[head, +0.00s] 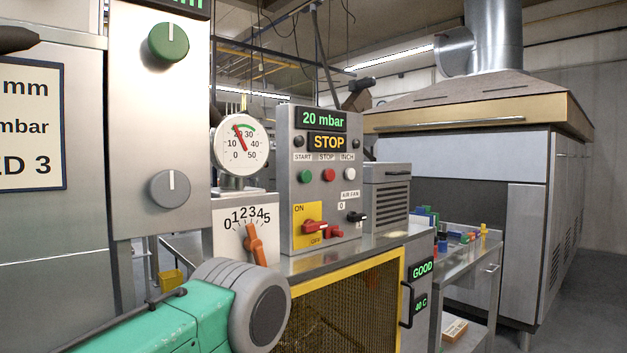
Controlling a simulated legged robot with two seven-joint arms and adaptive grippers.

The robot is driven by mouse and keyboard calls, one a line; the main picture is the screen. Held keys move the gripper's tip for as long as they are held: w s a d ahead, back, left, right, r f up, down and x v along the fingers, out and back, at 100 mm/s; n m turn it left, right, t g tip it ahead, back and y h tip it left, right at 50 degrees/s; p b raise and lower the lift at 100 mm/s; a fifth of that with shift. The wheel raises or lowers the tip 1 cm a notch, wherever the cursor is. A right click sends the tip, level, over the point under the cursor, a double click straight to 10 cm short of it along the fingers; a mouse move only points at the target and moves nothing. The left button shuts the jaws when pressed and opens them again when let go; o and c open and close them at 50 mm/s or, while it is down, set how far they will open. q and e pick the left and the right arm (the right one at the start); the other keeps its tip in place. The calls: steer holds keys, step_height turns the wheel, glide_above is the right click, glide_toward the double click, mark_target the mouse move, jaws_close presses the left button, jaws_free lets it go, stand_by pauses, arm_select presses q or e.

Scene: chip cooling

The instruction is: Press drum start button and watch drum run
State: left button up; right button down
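The control panel (290,150) stands upright in the middle of the head view. Its green START button (305,177) is left of the red STOP button (328,175) and the white INCH button (348,174). The upper display (322,120) reads 20 mbar and the lower display (327,142) reads STOP in yellow. A red rotary switch (315,226) sits on a yellow ON/OFF plate. A teal and grey arm link of mine comes in at the lower left, below the panel. Neither gripper shows. I cannot make out the drum.
A round gauge (240,145) and an orange lever (256,245) on a 0–5 scale stand left of the panel. A yellow-framed mesh guard (345,300) is below. Right are GOOD (422,269) and 40 C displays, a cluttered side table (455,258) and a large hooded machine (470,150).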

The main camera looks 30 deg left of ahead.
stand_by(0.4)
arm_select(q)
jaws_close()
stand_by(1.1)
